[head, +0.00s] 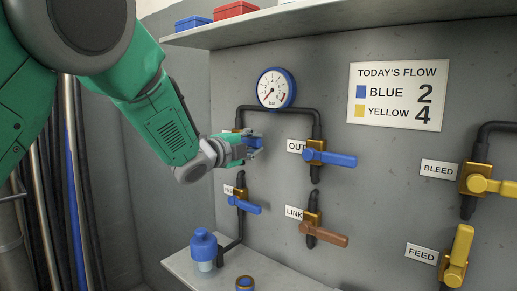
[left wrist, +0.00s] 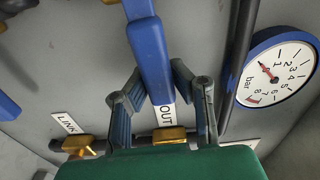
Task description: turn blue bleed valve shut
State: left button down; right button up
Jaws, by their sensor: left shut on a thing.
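My left gripper (head: 248,146) is at the upper left blue valve (head: 238,131), left of and below the gauge. That valve's label is hidden behind the gripper in the head view. In the left wrist view the blue lever (left wrist: 150,58) lies between the two fingers (left wrist: 157,78), which are shut on it. The lever of the OUT valve (head: 330,157) points right in the head view. The right gripper is not in view.
The lower left blue valve (head: 245,206) and brown LINK lever (head: 326,236) are below. Yellow valves (head: 487,185) are at the right.

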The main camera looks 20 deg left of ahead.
pick_arm(q)
jog(key=shift+d+f+m+b, duration=0.2)
jog(key=shift+f+m+b, duration=0.15)
jog(key=shift+f, duration=0.25)
jog(key=shift+s+f, duration=0.1)
jog(key=c, duration=1.4)
grip_release()
jog(key=shift+a, duration=0.1)
jog(key=shift+o, duration=0.2)
jog(key=shift+r, duration=0.2)
jog(key=shift+s+a, duration=0.1)
jog(key=shift+s, duration=0.05)
jog(key=v, duration=1.1)
jog(key=shift+s, duration=0.35)
